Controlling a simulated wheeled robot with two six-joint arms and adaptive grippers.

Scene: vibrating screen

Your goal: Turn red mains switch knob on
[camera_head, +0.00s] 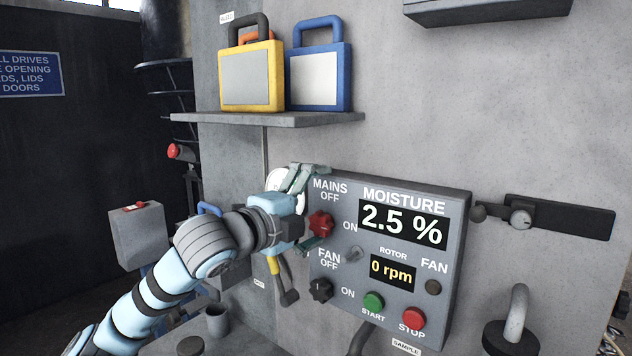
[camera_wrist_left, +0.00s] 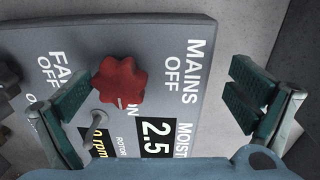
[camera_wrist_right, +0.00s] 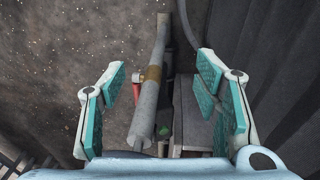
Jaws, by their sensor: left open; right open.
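The red mains knob (camera_head: 321,225) is a lobed knob at the left edge of the grey control panel (camera_head: 455,290), below the "MAINS OFF" label and near "ON". It also shows in the left wrist view (camera_wrist_left: 119,80), lying between the open fingers and apart from them. My left gripper (camera_head: 312,207) is open at the panel's left side, its fingers above and below the knob. In the left wrist view my left gripper (camera_wrist_left: 155,105) spans the knob, which sits closer to the left finger. My right gripper (camera_wrist_right: 165,95) is open and empty, pointed at the floor.
Below the red knob is a black fan knob (camera_head: 320,290). A small toggle (camera_head: 354,254), a green start button (camera_head: 373,302) and a red stop button (camera_head: 411,318) are close by. A shelf (camera_head: 270,119) with yellow and blue lockout boxes is above. The displays read 2.5 % and 0 rpm.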

